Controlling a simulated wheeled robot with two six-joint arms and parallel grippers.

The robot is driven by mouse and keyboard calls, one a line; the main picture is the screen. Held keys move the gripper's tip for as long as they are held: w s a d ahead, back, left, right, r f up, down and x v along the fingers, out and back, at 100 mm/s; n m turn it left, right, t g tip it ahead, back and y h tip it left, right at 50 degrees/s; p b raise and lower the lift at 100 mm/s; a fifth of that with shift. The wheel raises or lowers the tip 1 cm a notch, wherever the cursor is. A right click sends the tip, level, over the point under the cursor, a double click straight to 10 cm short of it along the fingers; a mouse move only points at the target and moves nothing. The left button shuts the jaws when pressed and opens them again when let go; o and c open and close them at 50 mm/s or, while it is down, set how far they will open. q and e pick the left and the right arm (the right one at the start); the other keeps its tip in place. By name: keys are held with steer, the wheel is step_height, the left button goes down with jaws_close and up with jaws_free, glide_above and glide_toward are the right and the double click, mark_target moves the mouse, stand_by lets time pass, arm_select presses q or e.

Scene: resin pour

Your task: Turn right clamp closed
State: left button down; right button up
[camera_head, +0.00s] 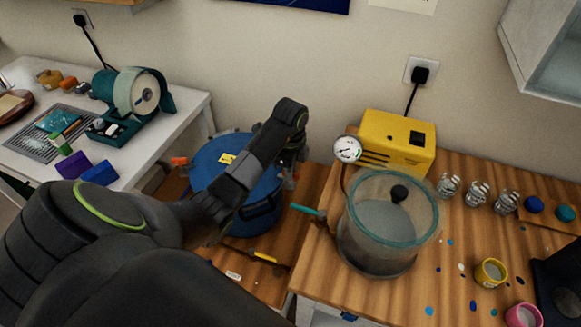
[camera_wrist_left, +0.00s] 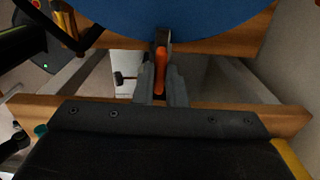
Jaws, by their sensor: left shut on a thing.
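The blue pressure pot (camera_head: 258,218) stands on the wooden bench left of centre, with a yellow label on its lid. Its blue side also shows at the top of the left wrist view (camera_wrist_left: 165,15). An orange clamp handle (camera_wrist_left: 160,72) stands beside the pot, between the fingers of my left gripper (camera_wrist_left: 161,92). The gripper is shut on this handle. In the head view my left gripper (camera_head: 290,168) is at the pot's right side, and my arm hides part of the lid. Another orange handle (camera_head: 180,161) shows at the pot's left side. My right gripper is not in view.
A clear chamber (camera_head: 385,245) with a teal rim stands right of the pot, before a yellow pump (camera_head: 398,142). A teal valve handle (camera_head: 308,210) sticks out between them. Small cups (camera_head: 490,272) stand at the right. A grinder (camera_head: 130,100) stands on the white table.

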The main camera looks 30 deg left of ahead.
arm_select(q)
steer(key=shift+n, duration=0.3)
steer(key=c, duration=1.5)
jaws_free()
